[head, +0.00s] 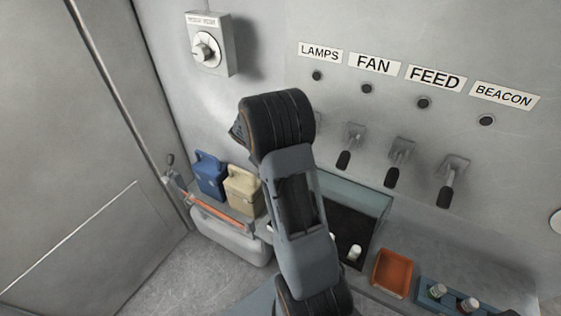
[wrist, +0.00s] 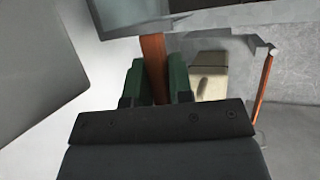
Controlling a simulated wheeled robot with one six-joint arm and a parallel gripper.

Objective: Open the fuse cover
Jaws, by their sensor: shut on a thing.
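A fuse box with a dark interior (head: 350,226) sits low on the wall in the head view, partly behind my arm. A pale greenish, glassy panel (head: 352,194) shows along its back edge; I cannot tell how far it is raised. A small white piece (head: 355,252) stands inside. In the wrist view my gripper (wrist: 157,70) has its two green fingers closed on a reddish-brown strip (wrist: 153,50). The strip meets a grey-green panel (wrist: 135,12) at the top, seemingly the cover. My arm hides the gripper and strip in the head view.
A blue can (head: 210,176) and a beige can (head: 243,188) stand left, by an orange bar (head: 212,217). An orange tray (head: 393,272) and a blue rack (head: 460,300) with bottles lie right. Levers (head: 398,160) hang above; a dial box (head: 210,45) is upper left.

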